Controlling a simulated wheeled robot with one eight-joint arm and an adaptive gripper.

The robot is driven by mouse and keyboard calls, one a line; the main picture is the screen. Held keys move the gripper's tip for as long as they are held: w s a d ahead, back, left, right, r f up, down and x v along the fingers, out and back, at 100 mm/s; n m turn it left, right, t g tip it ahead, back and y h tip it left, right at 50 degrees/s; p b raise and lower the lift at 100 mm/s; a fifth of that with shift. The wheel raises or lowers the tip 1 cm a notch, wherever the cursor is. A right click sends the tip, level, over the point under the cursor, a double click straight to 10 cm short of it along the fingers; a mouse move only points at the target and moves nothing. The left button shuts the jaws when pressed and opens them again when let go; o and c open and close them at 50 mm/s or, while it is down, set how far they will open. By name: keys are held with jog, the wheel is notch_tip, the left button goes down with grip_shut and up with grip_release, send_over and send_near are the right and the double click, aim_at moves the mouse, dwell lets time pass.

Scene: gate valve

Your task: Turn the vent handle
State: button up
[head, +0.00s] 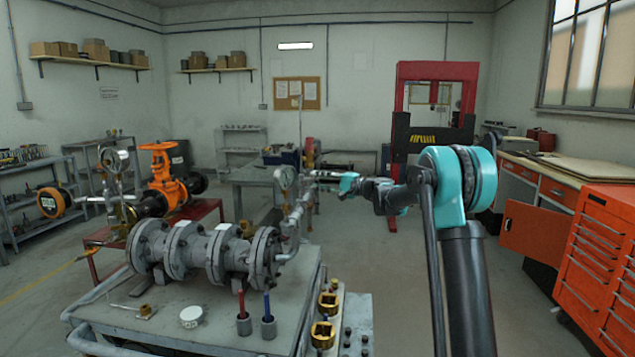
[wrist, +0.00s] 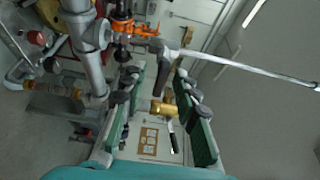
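My gripper (wrist: 160,80) reaches left to the grey pipework at the right end of the flanged assembly. In the wrist view its two green-backed fingers stand wide apart. A brass fitting (wrist: 163,108) with a short lever appears in the gap between them, with no clear finger contact. A long pale rod (wrist: 250,68) extends from the dark joint near the fingertips; it also shows upright in the head view (head: 300,122). I cannot tell for certain which of these is the vent handle. In the head view my gripper (head: 318,175) is too small to read.
The grey flanged assembly (head: 200,252) lies on a metal bench (head: 215,335). A round gauge (head: 285,177) stands beside my gripper. An orange valve (head: 163,175) is behind to the left. A red tool cabinet (head: 600,260) stands right. Floor between bench and cabinet is clear.

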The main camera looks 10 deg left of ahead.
jog(key=shift+w+a, duration=0.1)
jog(key=shift+a, duration=0.25)
jog(key=shift+c, duration=0.5)
grip_shut()
